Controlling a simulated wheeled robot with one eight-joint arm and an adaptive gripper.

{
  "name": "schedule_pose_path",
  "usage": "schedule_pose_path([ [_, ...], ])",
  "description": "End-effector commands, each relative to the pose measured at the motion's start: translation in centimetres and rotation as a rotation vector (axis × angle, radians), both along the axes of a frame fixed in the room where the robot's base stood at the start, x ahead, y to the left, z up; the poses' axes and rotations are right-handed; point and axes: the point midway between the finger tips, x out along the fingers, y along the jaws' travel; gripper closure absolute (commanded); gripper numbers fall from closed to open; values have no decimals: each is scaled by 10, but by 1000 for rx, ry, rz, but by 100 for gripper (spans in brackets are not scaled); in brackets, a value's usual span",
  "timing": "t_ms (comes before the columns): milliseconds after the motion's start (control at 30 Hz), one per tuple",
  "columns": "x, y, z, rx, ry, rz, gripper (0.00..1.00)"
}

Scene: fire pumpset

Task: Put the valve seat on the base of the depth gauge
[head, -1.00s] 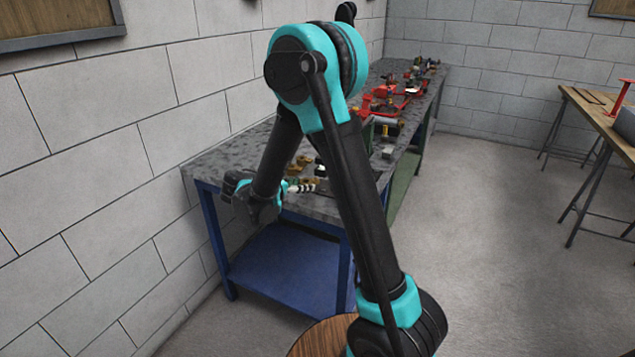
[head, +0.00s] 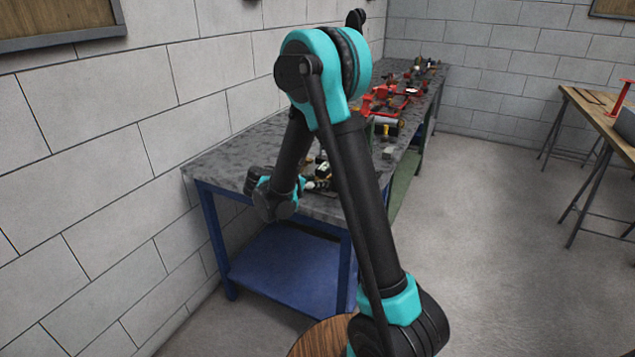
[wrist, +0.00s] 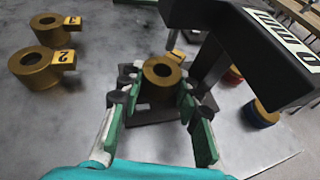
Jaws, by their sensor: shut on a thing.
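In the wrist view, my gripper (wrist: 157,97) has its green-lined fingers closed on either side of a brass ring-shaped valve seat (wrist: 160,72) with a yellow tag, hole facing up. The valve seat is over the dark base of the depth gauge (wrist: 150,123). I cannot tell whether it touches the base. The gauge's black post and scaled head (wrist: 262,45) rise at the right. In the head view, my gripper (head: 310,186) is low over the near end of the bench, partly hidden by my arm.
Two other brass seats, tagged 2 (wrist: 38,68) and 3 (wrist: 48,30), stand at the left in the wrist view. A blue, yellow and red round part (wrist: 260,113) stands at the right. The grey bench (head: 225,165) holds red parts (head: 385,97) farther back.

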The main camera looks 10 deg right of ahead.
Motion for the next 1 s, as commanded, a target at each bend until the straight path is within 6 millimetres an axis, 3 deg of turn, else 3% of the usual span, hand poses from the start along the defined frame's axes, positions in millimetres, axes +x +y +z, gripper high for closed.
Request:
schedule_pose_path([
  [67, 0, 0, -2, -1, -1, 0, 100],
  [100, 0, 0, -2, 0, 0, 0, 63],
  [133, 0, 0, -2, 0, 0, 0, 60],
  [533, -1, 1, 2, 0, 0, 1, 58],
  [1000, -47, 67, 34, 0, 0, 3, 58],
])
